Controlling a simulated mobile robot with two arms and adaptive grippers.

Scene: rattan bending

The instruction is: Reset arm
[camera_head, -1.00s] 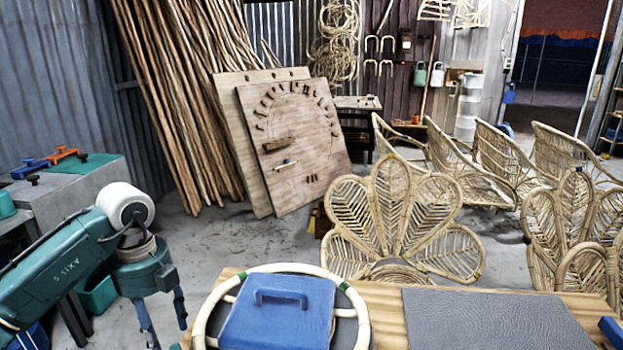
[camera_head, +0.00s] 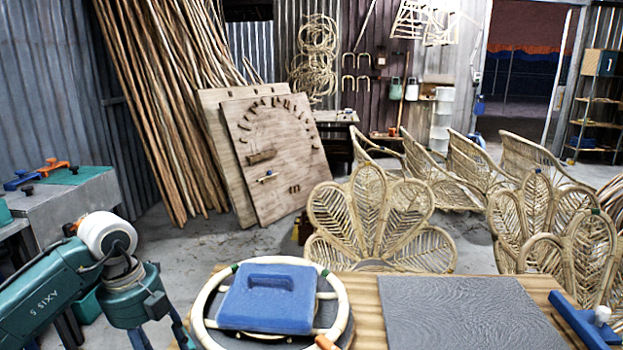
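My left arm comes in from the lower left. Its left gripper (camera_head: 160,338) hangs with two teal fingers spread apart, cut by the bottom edge of the view, beside the left end of the wooden worktable (camera_head: 368,318). Nothing shows between the visible parts of the fingers. My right arm and gripper are not in view. On the table a round rattan ring (camera_head: 343,310) surrounds a blue block with a handle (camera_head: 267,297), apart from the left gripper.
A grey mat (camera_head: 470,312) lies on the table, with a blue clamp (camera_head: 582,322) at the right edge. Rattan chairs (camera_head: 375,215) stand behind the table. A bench with tools (camera_head: 70,200) is at the left, and a pegged board (camera_head: 275,160) leans on poles.

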